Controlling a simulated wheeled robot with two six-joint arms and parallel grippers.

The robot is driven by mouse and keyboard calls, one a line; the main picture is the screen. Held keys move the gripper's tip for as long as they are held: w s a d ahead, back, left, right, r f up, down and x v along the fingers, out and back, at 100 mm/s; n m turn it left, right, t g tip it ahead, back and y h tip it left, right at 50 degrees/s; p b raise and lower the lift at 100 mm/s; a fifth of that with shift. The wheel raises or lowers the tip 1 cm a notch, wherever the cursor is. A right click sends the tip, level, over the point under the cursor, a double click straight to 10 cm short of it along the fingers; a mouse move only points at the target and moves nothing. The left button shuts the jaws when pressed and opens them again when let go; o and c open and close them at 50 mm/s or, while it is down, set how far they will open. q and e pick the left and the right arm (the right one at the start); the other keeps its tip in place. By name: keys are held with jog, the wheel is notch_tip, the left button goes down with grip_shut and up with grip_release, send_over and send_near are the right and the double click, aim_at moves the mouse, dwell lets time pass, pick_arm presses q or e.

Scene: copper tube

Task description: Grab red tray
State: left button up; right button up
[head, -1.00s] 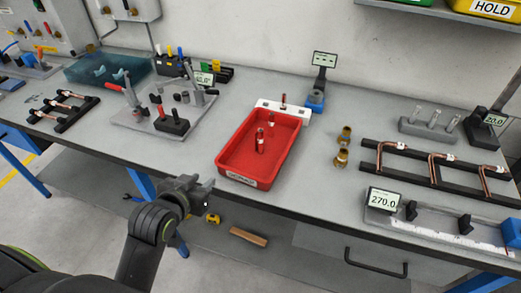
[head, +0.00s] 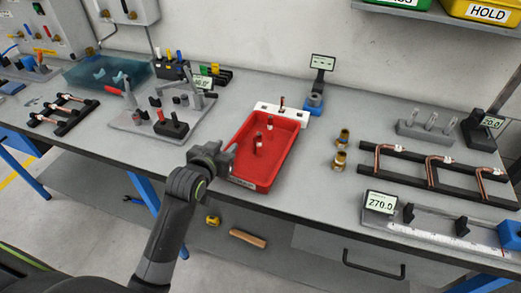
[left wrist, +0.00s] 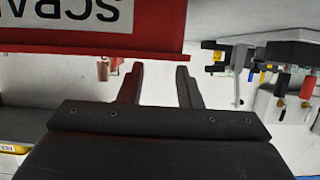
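The red tray (head: 285,150) sits on the grey bench in the head view, with a few short copper pieces standing or leaning in it and a white label on its front wall. In the left wrist view, the tray wall (left wrist: 150,30) fills the upper left, its label upside down. My left gripper (head: 226,158) is at the tray's front left corner. Its fingers show apart in the left wrist view (left wrist: 158,80), with nothing seen gripped between them. Whether a finger touches the tray cannot be told. My right gripper is not in view.
A fixture plate (head: 140,125) with clamps stands left of the tray. Two brass fittings (head: 340,150) and a black rack (head: 435,175) with copper tubes are to the right. A white holder (head: 282,108) is behind the tray. Bench between tray and fittings is clear.

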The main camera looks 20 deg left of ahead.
aim_at(233, 142)
pick_arm(q)
jog(key=shift+p+x, duration=0.6)
jog(key=shift+x, duration=2.2)
jog(key=shift+s, duration=0.1)
